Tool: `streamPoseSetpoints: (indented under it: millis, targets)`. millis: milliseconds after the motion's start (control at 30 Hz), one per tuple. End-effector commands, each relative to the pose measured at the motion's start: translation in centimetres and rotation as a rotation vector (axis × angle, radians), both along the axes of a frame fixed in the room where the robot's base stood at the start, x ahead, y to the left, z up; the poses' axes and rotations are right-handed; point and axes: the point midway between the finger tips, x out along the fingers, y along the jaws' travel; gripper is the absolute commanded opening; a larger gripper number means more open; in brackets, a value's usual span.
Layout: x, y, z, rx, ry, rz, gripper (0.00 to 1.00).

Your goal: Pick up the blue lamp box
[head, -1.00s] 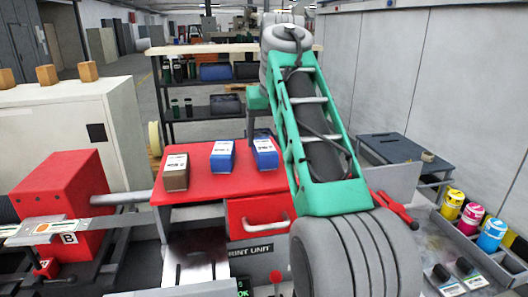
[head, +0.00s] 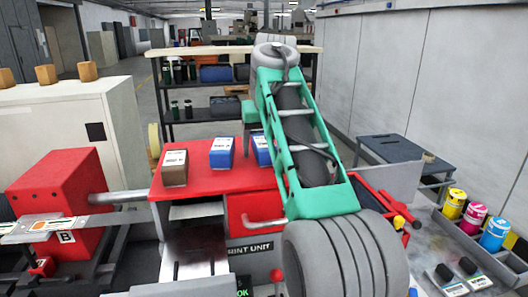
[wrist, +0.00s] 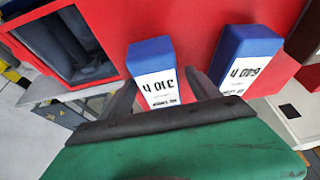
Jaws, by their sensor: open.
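Two blue lamp boxes with white labels stand on the red top of the print unit. The left one (head: 222,153) is in full view in the head view and also shows in the wrist view (wrist: 244,52). The right one (head: 262,152) is partly covered by my arm; the wrist view shows it (wrist: 152,72) in front of my palm. My gripper (wrist: 165,86) is open, one dark finger on each side of this box, with one finger in the gap between the two blue boxes. I cannot tell whether the fingers touch it. The head view hides my fingers behind my arm.
A brown box (head: 174,167) stands left of the blue ones. A red-framed dark compartment (wrist: 68,45) shows in the wrist view. A red machine block (head: 62,195) stands at the left; coloured bottles (head: 473,219) stand at the right. A shelf (head: 225,113) is behind.

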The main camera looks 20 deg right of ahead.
Motion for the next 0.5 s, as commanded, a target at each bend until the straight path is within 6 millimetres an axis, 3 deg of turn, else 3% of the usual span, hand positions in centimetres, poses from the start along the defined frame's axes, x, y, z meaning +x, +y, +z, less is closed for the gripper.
streamPoseSetpoints:
  millis: [200,500]
  targets:
    - [-0.01,-0.01,0.01,0.0,0.0,0.0,0.71]
    - [-0.01,-0.01,0.01,0.0,0.0,0.0,0.47]
